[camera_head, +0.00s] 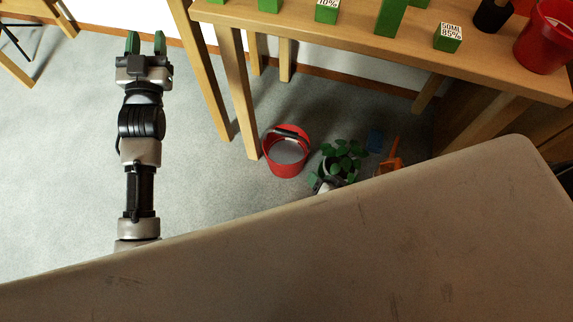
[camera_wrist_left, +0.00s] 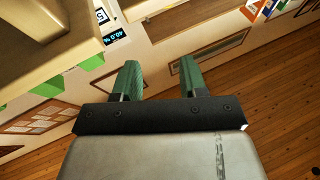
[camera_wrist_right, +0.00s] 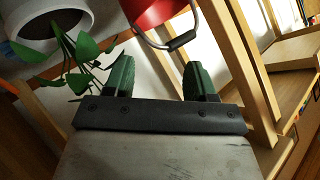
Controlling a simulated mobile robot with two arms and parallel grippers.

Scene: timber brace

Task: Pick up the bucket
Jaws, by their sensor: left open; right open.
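A red bucket (camera_head: 286,158) stands upright on the grey floor near the table legs, its dark handle lying across the rim. In the right wrist view the bucket (camera_wrist_right: 150,12) and its hanging grey handle (camera_wrist_right: 176,40) show at the top, beyond my right fingertips. My left gripper (camera_head: 147,44) is open and empty, far to the left of the bucket. A second red bucket (camera_head: 545,38) stands on the table.
A leafy plant (camera_head: 343,157) stands right of the floor bucket; its pale pot (camera_wrist_right: 40,22) shows in the right wrist view. An orange object (camera_head: 391,158) lies beyond it. The wooden table (camera_head: 400,48) holds several green blocks.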

